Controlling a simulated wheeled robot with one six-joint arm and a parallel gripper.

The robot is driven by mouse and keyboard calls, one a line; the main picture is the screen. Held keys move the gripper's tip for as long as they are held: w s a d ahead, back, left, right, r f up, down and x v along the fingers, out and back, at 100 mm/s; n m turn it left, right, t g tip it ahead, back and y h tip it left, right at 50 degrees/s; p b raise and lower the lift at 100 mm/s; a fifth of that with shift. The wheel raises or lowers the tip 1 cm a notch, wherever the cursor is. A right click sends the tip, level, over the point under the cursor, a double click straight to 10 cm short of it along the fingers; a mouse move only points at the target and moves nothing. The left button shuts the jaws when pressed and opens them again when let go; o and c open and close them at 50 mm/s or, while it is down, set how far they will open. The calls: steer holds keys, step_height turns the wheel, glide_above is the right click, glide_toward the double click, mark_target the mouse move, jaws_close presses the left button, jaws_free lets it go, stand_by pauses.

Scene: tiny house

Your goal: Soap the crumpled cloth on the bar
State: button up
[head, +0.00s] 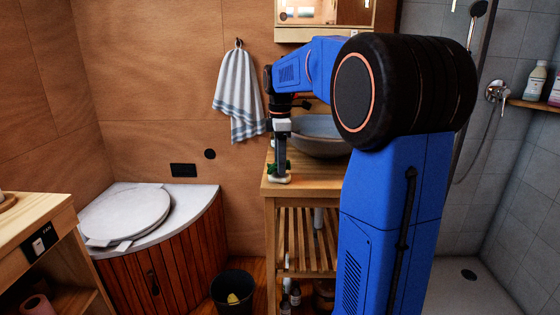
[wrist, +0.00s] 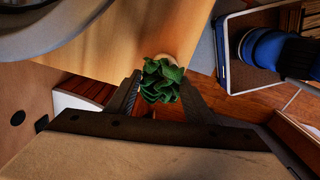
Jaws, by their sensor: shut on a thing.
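The crumpled green cloth (wrist: 161,82) sits between the two dark fingers of my gripper (wrist: 160,76) in the wrist view, and my gripper is shut on it. In the head view, my gripper (head: 281,164) points down over the near left corner of the wooden washstand (head: 311,186), with a little green at its tip. A pale piece (head: 279,179), which looks like the bar or its dish, lies directly below it on the wood. In the wrist view, a pale edge (wrist: 166,58) shows just behind the cloth. The cloth hides most of it, and I cannot tell whether they touch.
A grey basin (head: 318,140) stands on the washstand, right of my gripper. A striped towel (head: 237,92) hangs on the wall to the left. A toilet (head: 127,213) and a dark bin (head: 233,290) are at lower left. The washstand's front edge is close by.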

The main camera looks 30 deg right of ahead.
steer(key=shift+f, duration=0.6)
stand_by(1.8)
steer(key=shift+r, duration=3.55)
steer(key=shift+s, duration=0.1)
